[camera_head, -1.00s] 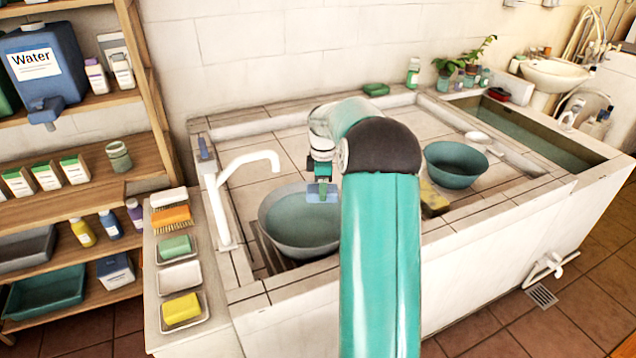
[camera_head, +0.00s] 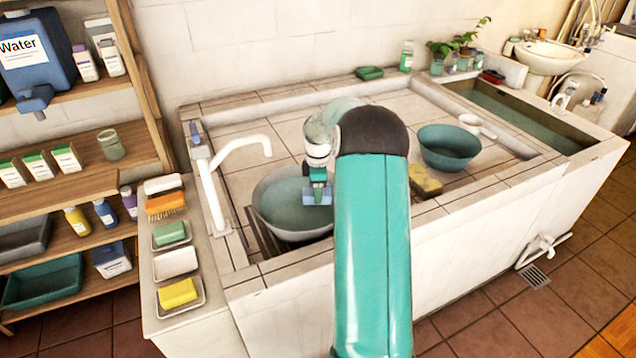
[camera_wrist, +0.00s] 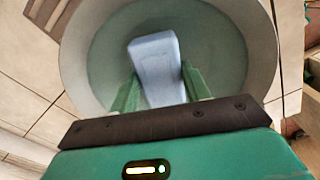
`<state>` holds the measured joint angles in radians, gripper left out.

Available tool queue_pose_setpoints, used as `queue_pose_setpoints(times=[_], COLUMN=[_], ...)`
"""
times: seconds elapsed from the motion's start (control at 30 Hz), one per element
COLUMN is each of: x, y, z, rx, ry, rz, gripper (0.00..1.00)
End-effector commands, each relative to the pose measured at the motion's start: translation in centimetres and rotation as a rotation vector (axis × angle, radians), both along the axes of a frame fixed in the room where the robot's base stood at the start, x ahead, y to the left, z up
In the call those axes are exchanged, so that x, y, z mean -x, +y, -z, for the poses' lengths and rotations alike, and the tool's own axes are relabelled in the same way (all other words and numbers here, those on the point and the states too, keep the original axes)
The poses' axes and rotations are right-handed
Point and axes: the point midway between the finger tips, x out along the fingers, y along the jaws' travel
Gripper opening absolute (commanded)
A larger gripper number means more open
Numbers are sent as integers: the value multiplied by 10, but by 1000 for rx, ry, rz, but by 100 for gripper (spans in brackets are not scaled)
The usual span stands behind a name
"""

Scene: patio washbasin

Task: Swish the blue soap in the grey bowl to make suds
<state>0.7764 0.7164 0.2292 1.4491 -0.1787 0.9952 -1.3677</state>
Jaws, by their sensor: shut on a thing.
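The blue soap (camera_head: 315,194) is a pale blue bar held by my gripper (camera_head: 318,185) over the grey bowl. In the wrist view the soap (camera_wrist: 158,68) sits between the two green fingers of my gripper (camera_wrist: 160,88), which are shut on it. The grey bowl (camera_head: 262,212) stands in the basin under the white tap and holds greenish water. In the wrist view the bowl's rim (camera_wrist: 262,60) surrounds the soap. The soap is at or just above the water; I cannot tell whether it touches. No suds show. My arm covers part of the bowl's right side.
A white tap (camera_head: 225,165) arches near the bowl's left. A teal bowl (camera_head: 448,148) and a yellow sponge (camera_head: 425,180) are to the right. Soap dishes and a brush line the left ledge (camera_head: 150,290). A shelf (camera_head: 90,190) stands farther left.

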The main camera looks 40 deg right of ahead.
Motion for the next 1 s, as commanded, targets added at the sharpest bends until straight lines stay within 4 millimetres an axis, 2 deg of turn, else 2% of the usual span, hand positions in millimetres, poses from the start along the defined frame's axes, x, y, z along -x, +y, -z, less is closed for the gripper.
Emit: queue_pose_setpoints(times=[0.3, 0.5, 1.0], x=[-1, 0, -1], y=[1, 0, 0], z=[30, 43, 47], rx=[-2, -1, -1], ry=[2, 2, 1], rz=[-1, -1, 0], gripper=[24, 24, 24])
